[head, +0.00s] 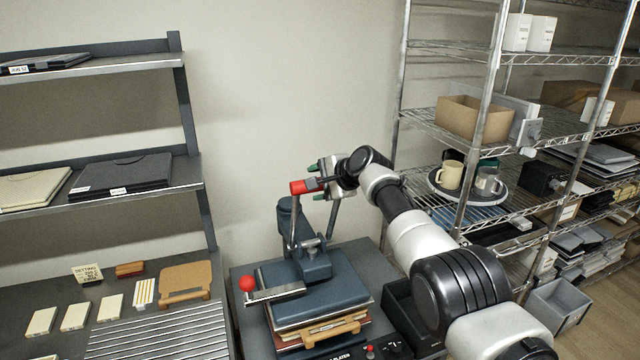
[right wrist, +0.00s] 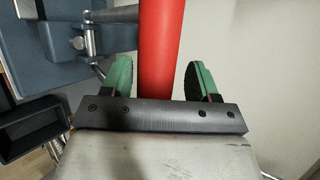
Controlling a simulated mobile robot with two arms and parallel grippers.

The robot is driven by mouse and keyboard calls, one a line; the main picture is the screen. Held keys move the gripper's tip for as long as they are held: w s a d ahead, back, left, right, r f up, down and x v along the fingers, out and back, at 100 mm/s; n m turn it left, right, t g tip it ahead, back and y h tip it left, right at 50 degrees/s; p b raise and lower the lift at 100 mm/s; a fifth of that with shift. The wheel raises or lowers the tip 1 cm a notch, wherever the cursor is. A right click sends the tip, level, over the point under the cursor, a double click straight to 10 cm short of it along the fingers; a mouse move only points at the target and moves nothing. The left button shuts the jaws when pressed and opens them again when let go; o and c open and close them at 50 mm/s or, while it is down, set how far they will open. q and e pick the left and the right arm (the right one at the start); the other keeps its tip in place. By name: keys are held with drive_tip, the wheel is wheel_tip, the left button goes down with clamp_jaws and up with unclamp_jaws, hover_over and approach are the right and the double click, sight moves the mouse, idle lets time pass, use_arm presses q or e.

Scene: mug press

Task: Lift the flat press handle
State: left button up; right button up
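The flat press (head: 312,262) is blue-grey and stands on a dark stand in the middle of the head view. Its metal lever (head: 294,228) stands nearly upright and ends in a red grip (head: 300,187). My right gripper (head: 317,183) is up at this grip, its green fingertips on either side of it. In the right wrist view the red grip (right wrist: 160,45) runs between the two green pads (right wrist: 120,75), with narrow gaps showing at both sides. My right gripper looks open around the grip. My left gripper is not in view.
A lower lever with a red ball (head: 247,284) sticks out at the press's front left. A black bin (head: 405,312) stands right of the press. A wire shelf (head: 480,140) with boxes and mugs is at the right. A dark shelf rack (head: 190,110) stands at the left.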

drive_tip(key=shift+v, duration=1.4)
drive_tip(key=b+v, duration=0.3)
drive_tip(key=v, duration=0.5)
